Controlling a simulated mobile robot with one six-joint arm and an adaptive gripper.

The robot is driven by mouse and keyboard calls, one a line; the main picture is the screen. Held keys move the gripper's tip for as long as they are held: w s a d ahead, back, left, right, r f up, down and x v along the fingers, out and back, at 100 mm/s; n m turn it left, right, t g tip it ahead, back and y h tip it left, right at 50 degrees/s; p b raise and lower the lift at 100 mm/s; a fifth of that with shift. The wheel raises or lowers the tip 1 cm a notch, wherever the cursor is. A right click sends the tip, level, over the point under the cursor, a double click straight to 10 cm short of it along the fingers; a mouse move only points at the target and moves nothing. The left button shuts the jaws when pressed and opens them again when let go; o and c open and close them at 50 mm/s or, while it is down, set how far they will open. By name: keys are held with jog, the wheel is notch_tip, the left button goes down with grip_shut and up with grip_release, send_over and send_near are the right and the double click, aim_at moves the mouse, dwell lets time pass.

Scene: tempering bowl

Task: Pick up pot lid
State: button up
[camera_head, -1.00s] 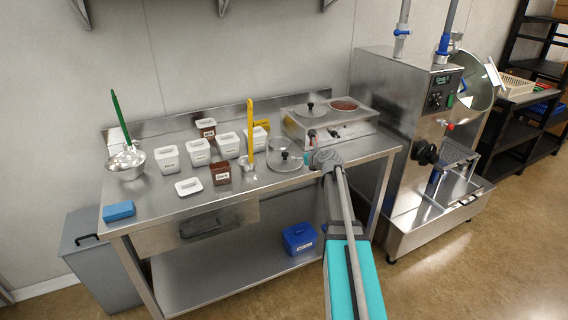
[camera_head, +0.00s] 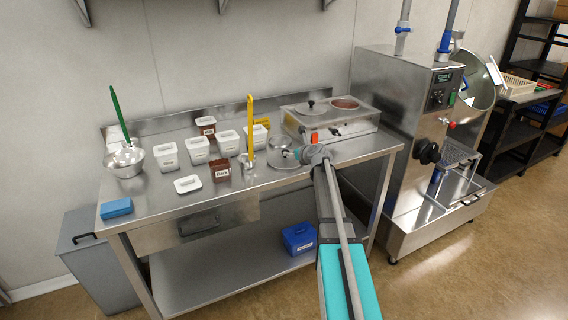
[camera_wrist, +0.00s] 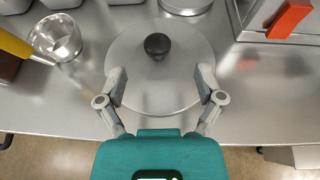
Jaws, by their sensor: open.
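The pot lid (camera_wrist: 160,82) is a round, flat grey metal disc with a black knob (camera_wrist: 157,45). It lies on the steel table near the front edge and shows in the wrist view at the middle. In the head view the lid (camera_head: 279,160) is partly hidden behind my arm's end. My gripper (camera_wrist: 160,78) is open and empty, with its two fingers spread over the near part of the lid and the knob beyond the fingertips. In the head view my gripper (camera_head: 298,154) is at the lid's right side. Whether the fingers touch the lid cannot be told.
A metal cup (camera_wrist: 57,37) with a yellow-handled tool stands left of the lid. The steel warmer (camera_head: 328,122) stands behind, with another lid (camera_head: 309,111) on top. White tubs (camera_head: 197,150) and a bowl (camera_head: 125,160) fill the table's left. A small white lid (camera_head: 187,184) lies in front.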

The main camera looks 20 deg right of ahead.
aim_at(285, 150)
jog(key=shift+w+f, duration=0.25)
jog(key=shift+w, duration=0.45)
jog(key=shift+a+b+x, duration=0.1)
jog(key=shift+b+x, duration=0.5)
jog(key=shift+x, duration=0.7)
jog(key=shift+a+b+x, duration=0.15)
jog(key=shift+b+x, duration=0.45)
jog(key=shift+x, duration=0.7)
jog(key=shift+s, duration=0.1)
grip_shut()
